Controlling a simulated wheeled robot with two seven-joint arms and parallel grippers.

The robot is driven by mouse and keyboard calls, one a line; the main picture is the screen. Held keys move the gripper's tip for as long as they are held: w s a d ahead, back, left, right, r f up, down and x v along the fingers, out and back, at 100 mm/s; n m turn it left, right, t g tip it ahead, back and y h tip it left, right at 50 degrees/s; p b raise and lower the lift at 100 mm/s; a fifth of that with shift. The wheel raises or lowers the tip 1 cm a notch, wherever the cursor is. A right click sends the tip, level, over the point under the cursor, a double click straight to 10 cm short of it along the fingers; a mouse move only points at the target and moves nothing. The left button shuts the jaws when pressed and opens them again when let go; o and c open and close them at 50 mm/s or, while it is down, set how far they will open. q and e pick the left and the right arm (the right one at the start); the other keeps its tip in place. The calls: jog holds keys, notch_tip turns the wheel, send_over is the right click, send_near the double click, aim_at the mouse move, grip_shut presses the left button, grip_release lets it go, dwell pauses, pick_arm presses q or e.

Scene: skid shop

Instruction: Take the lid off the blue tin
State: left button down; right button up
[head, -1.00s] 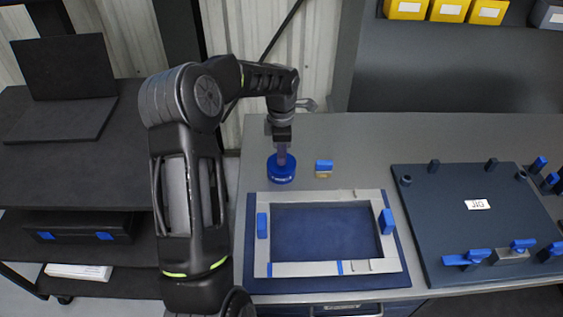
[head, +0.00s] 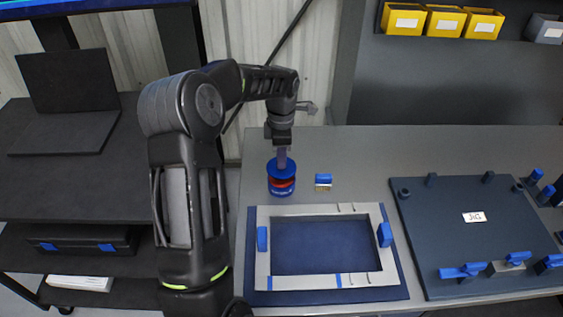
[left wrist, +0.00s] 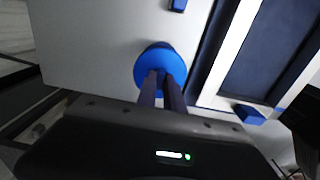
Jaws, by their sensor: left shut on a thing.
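The blue tin (head: 282,191) stands upright on the grey bench, behind the light frame. My left gripper (head: 282,157) points down and is shut on the top of the lid. In the left wrist view the round lid (left wrist: 152,57) is at the fingertips (left wrist: 161,76) and hides the tin below. My right gripper is not in view.
A light frame (head: 262,270) with blue clamps lies on a blue mat in front of the tin. A small blue-topped block (head: 323,180) is just right of the tin. A dark jig board (head: 440,235) lies at right. Yellow bins (head: 443,22) stand on a shelf behind.

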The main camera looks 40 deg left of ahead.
pick_arm(q)
notch_tip(320, 180, up, 6)
jog(key=p, duration=0.2)
jog(key=shift+p, duration=0.35)
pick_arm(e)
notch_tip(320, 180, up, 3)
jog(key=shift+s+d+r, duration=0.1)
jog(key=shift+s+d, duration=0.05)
pick_arm(q)
jog(key=shift+d+f, duration=0.1)
